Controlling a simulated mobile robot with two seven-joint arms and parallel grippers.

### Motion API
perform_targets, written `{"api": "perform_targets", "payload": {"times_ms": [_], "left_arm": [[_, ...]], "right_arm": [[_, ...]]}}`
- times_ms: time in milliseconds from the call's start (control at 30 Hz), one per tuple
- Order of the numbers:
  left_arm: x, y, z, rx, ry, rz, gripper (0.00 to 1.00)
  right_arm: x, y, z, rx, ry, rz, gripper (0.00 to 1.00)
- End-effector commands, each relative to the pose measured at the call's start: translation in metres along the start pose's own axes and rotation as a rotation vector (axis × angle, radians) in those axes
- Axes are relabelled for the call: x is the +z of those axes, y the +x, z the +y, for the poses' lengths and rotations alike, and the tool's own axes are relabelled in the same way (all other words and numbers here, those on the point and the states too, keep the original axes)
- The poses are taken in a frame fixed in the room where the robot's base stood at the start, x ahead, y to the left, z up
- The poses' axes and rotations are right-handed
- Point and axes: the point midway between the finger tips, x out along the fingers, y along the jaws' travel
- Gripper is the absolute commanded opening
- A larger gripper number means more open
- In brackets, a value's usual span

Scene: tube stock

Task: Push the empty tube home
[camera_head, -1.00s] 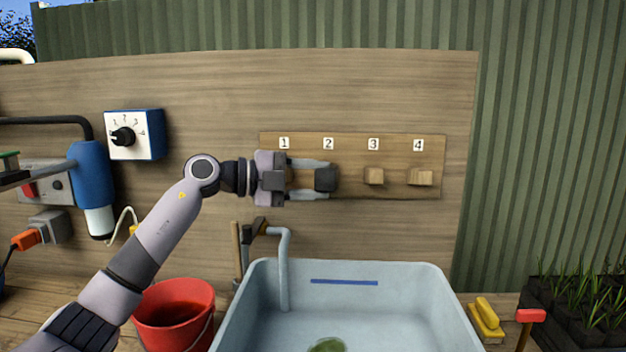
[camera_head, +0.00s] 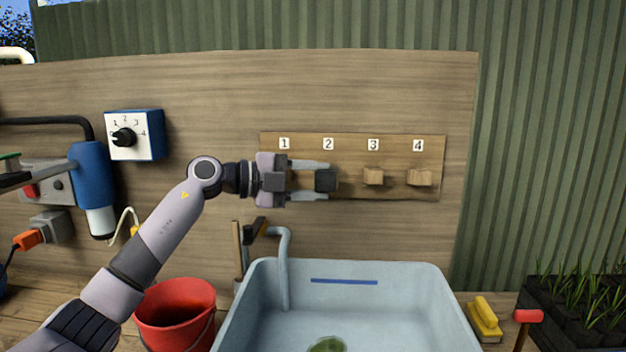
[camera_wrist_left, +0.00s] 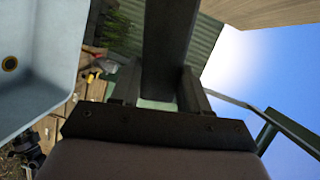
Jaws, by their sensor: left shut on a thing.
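A wooden board (camera_head: 400,145) with labels 1 to 4 is fixed to the wall panel. Square wooden pieces stick out below label 3 (camera_head: 373,176) and label 4 (camera_head: 420,177). My left gripper (camera_head: 322,180) reaches in from the left, in front of places 1 and 2. Its fingers are shut on a dark block (camera_head: 325,181) below label 2. In the left wrist view, a dark bar (camera_wrist_left: 170,45) runs between the fingers. The gripper hides much of places 1 and 2. I cannot tell which piece is the empty tube. My right gripper is out of view.
A pale blue basin (camera_head: 440,290) stands below the board, with a grey tap pipe (camera_head: 285,270) at its left. A red bucket (camera_head: 175,320) is at lower left. A dial box (camera_head: 150,135) and a blue cylinder (camera_head: 90,180) are on the wall at left.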

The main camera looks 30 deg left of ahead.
Motion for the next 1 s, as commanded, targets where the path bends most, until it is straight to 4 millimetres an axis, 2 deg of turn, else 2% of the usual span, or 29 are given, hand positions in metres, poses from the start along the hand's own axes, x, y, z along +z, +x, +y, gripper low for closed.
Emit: {"api": "perform_targets", "payload": {"times_ms": [1000], "left_arm": [[0.019, 0.007, 0.000, 0.000, 0.000, 0.000, 0.12]], "right_arm": [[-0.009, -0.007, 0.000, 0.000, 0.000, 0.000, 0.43]]}}
